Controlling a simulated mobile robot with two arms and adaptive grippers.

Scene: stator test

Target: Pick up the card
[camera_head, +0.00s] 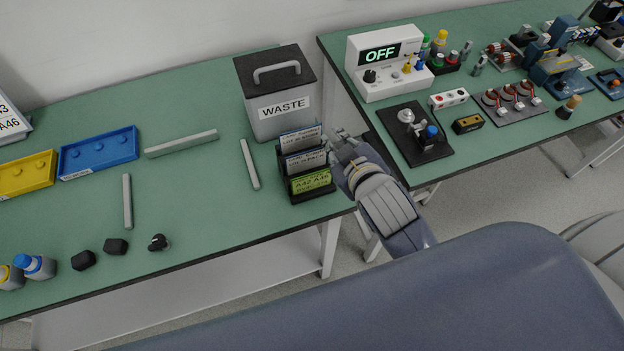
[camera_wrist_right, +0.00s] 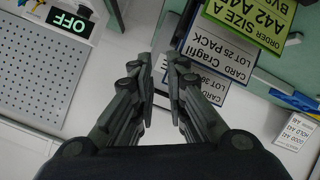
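A dark card holder (camera_head: 303,193) stands near the right edge of the left table. It holds a green order card (camera_head: 311,181) in front and two white cards behind it, the middle card (camera_head: 305,161) and the rear card (camera_head: 300,139). In the right wrist view the green card (camera_wrist_right: 255,22), the middle card (camera_wrist_right: 225,52) and the rear card (camera_wrist_right: 203,86) show upside down at upper right. My right gripper (camera_head: 338,142) is just right of the holder, its fingers (camera_wrist_right: 163,72) a narrow gap apart with nothing between them. Contact with the rear card is unclear. My left gripper is out of view.
A grey WASTE bin (camera_head: 278,93) stands behind the holder. A grey bar (camera_head: 250,164) lies to its left. Blue (camera_head: 98,151) and yellow (camera_head: 24,174) trays are farther left. A gap separates this table from the right table, which holds an OFF-display device (camera_head: 384,63).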

